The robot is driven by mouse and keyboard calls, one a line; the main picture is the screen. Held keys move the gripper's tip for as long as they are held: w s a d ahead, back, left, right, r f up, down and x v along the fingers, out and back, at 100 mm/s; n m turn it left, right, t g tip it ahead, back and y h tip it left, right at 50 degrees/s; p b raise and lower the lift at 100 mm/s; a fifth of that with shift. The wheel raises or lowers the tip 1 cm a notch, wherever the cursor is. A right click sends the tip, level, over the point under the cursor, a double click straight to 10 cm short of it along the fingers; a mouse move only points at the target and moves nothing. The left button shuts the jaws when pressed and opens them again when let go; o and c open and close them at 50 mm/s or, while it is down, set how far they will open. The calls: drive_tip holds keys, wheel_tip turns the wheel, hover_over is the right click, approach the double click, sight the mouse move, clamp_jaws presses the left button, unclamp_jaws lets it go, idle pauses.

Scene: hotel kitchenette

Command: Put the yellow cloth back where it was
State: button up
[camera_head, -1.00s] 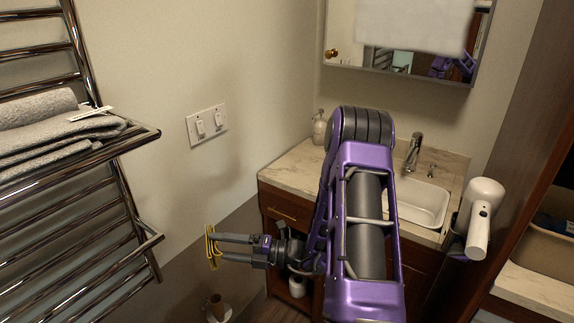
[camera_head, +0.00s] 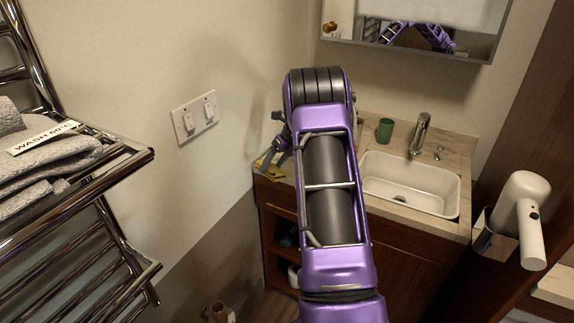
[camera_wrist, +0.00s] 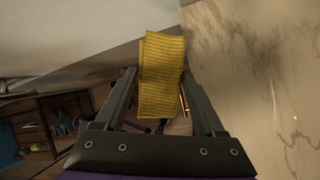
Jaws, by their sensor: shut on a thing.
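The yellow cloth (camera_head: 268,171) shows as a small folded piece at the left end of the marble counter in the head view. In the wrist view the yellow cloth (camera_wrist: 161,85) is a flat, folded, ribbed strip between the two fingers. My gripper (camera_head: 265,163) is shut on it, with the fingers pointing down and left. In the wrist view my gripper (camera_wrist: 158,76) has a finger on each side of the cloth, with marble close at its right. I cannot tell whether the cloth touches the counter.
The counter (camera_head: 450,152) holds a white sink (camera_head: 410,185), a faucet (camera_head: 419,134) and a green cup (camera_head: 384,130). A white hair dryer (camera_head: 525,215) hangs at the right. A towel rack (camera_head: 125,165) with grey towels (camera_head: 50,160) stands at the left. My arm hides part of the counter.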

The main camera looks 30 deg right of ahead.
drive_tip(key=w+d+r+h, duration=0.3)
drive_tip(key=w+d+r, duration=0.2)
drive_tip(key=d+r, duration=0.3)
approach(288, 164)
drive_tip(key=x, duration=0.3)
drive_tip(key=w+x, duration=0.1)
drive_tip(key=x, duration=0.2)
drive_tip(key=shift+a+r+b, duration=0.15)
drive_tip(key=shift+b, duration=0.2)
drive_tip(key=o, duration=1.2)
drive_tip(key=shift+c, duration=0.2)
drive_tip(key=v, duration=1.2)
drive_tip(key=shift+s, duration=0.2)
drive_tip(key=shift+a, duration=0.15)
